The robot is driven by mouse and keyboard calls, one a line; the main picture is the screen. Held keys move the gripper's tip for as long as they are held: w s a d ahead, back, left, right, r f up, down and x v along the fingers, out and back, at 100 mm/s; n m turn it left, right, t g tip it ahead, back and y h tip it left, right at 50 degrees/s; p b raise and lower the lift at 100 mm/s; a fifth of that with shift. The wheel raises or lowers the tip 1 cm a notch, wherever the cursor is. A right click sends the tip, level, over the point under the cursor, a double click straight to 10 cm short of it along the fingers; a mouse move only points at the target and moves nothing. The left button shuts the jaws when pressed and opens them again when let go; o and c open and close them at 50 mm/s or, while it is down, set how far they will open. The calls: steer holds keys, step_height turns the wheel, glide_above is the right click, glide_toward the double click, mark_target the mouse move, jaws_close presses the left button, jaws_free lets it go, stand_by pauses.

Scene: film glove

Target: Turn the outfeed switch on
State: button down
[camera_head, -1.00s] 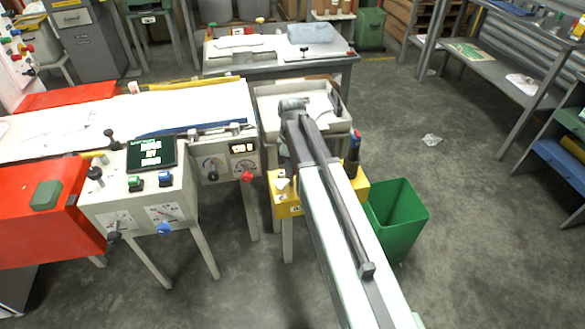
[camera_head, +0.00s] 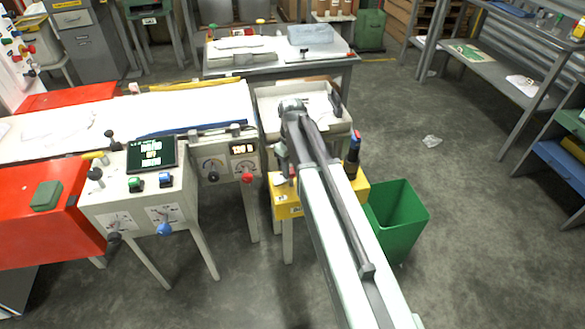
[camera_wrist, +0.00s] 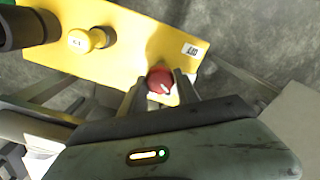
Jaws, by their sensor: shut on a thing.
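The yellow switch box (camera_head: 288,207) stands on a post in the middle of the head view. In the wrist view its yellow top (camera_wrist: 130,45) carries a red round switch knob (camera_wrist: 159,79) with a pale pointer mark, near a small label (camera_wrist: 190,50) that seems to read OUT. My gripper (camera_wrist: 161,88) is shut on the red knob, one finger on each side. A yellow knob (camera_wrist: 88,40) sits farther left on the same top.
A dark cylinder (camera_wrist: 28,28) stands up at the wrist view's upper left. A green bin (camera_head: 398,222) is right of the box. A control panel with knobs and a screen (camera_head: 152,152) is to the left. A pale tray (camera_head: 310,93) lies behind. Floor at right is mostly clear.

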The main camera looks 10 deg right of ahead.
steer(key=m, duration=0.6)
steer(key=shift+m, duration=0.3)
steer(key=m, duration=0.5)
steer(key=shift+w, duration=0.1)
steer(key=shift+m, duration=0.4)
steer(key=c, duration=0.9)
jaws_free()
step_height(320, 180, up, 8)
steer(key=p, duration=0.8)
steer(key=shift+f, duration=0.1)
